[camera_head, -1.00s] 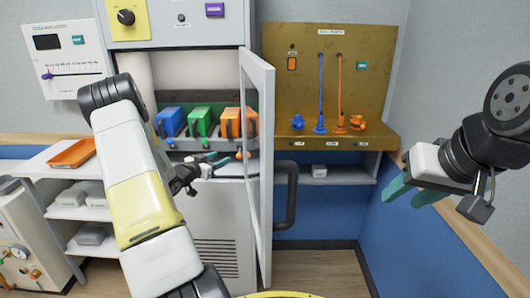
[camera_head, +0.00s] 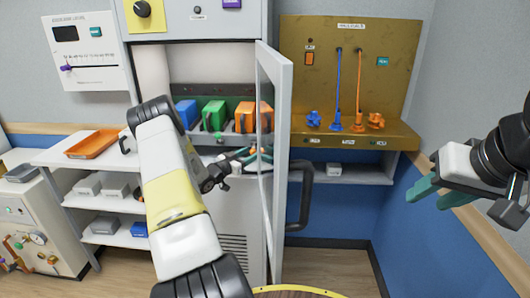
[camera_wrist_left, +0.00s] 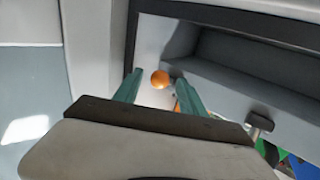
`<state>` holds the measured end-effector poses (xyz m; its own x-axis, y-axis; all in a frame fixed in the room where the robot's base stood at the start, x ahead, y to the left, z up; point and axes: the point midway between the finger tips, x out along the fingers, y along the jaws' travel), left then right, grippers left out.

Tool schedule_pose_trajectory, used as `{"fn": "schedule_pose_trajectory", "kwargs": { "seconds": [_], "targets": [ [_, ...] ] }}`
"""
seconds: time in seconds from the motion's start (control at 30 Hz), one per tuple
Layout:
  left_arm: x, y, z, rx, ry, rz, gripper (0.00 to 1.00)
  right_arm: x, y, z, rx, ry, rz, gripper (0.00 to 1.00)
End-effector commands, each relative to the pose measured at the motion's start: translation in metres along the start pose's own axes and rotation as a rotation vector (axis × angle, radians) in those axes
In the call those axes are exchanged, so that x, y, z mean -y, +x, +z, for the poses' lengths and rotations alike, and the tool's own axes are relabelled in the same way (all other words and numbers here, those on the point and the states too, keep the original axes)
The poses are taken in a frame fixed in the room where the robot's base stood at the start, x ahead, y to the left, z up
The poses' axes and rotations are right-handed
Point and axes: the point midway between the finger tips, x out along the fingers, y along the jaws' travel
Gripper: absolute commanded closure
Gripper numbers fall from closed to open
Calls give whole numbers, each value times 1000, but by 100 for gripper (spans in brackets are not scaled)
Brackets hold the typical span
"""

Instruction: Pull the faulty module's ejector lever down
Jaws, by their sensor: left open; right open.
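Blue (camera_head: 186,112), green (camera_head: 214,114) and orange (camera_head: 246,117) modules stand side by side in the open cabinet. My left gripper (camera_head: 247,156) is open just below the orange module, inside the door's edge. In the left wrist view a round orange knob (camera_wrist_left: 160,79) shows between the open fingertips of my left gripper (camera_wrist_left: 157,88), with no clear contact. Which module is faulty I cannot tell. My right gripper (camera_head: 424,189) is open and empty at the far right.
The cabinet door (camera_head: 283,150) stands open close to the right of my left gripper, with a dark handle (camera_head: 305,200). A brown tool board (camera_head: 350,75) with blue and orange rods is behind it. An orange tray (camera_head: 93,144) lies on the left shelf.

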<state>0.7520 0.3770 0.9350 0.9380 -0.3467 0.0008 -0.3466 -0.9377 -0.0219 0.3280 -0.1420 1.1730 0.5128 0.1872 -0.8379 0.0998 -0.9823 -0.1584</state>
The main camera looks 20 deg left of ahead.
Motion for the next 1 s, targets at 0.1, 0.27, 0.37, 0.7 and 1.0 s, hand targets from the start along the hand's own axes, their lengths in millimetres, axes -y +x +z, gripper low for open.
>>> {"fn": "schedule_pose_trajectory", "kwargs": {
  "seconds": [0.1,0.27,0.37,0.7,1.0],
  "targets": [
    [0,0,0,0,0,0,52,0,0,0,0,0,0,59],
    [0,0,0,0,0,0,69,0,0,0,0,0,0,59],
    [0,0,0,0,0,0,89,0,0,0,0,0,0,59],
    [1,2,8,-58,39,0,100,0,0,0,0,0,0,59],
    [3,4,15,-172,121,-2,100,0,0,0,0,0,0,59]
  ]
}}
